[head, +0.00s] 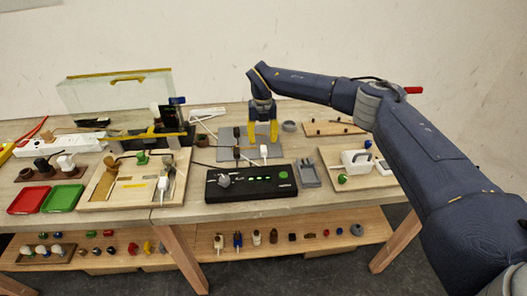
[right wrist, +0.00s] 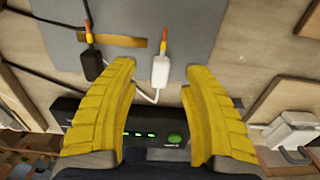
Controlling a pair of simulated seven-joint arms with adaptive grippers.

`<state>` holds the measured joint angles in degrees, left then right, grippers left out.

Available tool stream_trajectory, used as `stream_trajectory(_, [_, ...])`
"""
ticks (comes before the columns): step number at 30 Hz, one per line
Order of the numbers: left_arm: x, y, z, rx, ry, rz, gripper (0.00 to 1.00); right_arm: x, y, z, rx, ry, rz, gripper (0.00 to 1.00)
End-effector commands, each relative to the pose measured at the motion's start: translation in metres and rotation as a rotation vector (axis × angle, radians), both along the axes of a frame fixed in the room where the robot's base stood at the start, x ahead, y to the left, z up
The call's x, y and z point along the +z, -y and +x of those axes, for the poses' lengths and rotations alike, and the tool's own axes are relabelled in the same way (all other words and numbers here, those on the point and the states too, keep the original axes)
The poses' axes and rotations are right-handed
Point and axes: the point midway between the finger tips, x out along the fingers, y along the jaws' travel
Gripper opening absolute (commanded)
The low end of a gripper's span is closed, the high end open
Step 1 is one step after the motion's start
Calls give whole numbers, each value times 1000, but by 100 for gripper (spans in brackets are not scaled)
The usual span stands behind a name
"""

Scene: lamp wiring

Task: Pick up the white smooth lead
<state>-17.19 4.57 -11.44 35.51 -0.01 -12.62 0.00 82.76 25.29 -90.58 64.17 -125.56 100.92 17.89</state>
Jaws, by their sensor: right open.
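The white lead (right wrist: 160,72) lies on a grey mat (right wrist: 200,28). Its white body has an orange and red tip, and its thin white cable bends back toward the black power strip. In the head view the white lead (head: 263,151) shows just below my right gripper (head: 263,133). In the right wrist view the yellow fingers of my right gripper (right wrist: 160,78) are open, one on each side of the white lead, with gaps to both. I cannot tell their height above it. My left gripper is not in view.
A black lead (right wrist: 93,62) lies left of the white one, near a tan strip (right wrist: 112,39). The black power strip (head: 250,185) with green lights is in front of the mat. A grey tray (head: 308,173) and a wooden board (head: 335,157) with a white box stand to the right.

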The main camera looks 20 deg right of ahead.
Motion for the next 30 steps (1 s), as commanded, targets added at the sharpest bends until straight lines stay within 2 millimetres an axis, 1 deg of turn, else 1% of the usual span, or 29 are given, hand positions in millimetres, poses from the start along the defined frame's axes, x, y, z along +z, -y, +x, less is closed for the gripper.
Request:
stream_trajectory(9, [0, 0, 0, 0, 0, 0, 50, -36, 2, -1, 0, -3, 0, 47])
stream_trajectory(12, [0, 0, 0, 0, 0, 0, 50, -46, 2, -1, 1, -2, 0, 47])
stream_trajectory(21, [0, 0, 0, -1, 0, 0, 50, -48, 2, -1, 0, -1, 0, 47])
stream_trajectory(30, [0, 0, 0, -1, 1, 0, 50, -48, 2, -1, 0, -1, 0, 12])
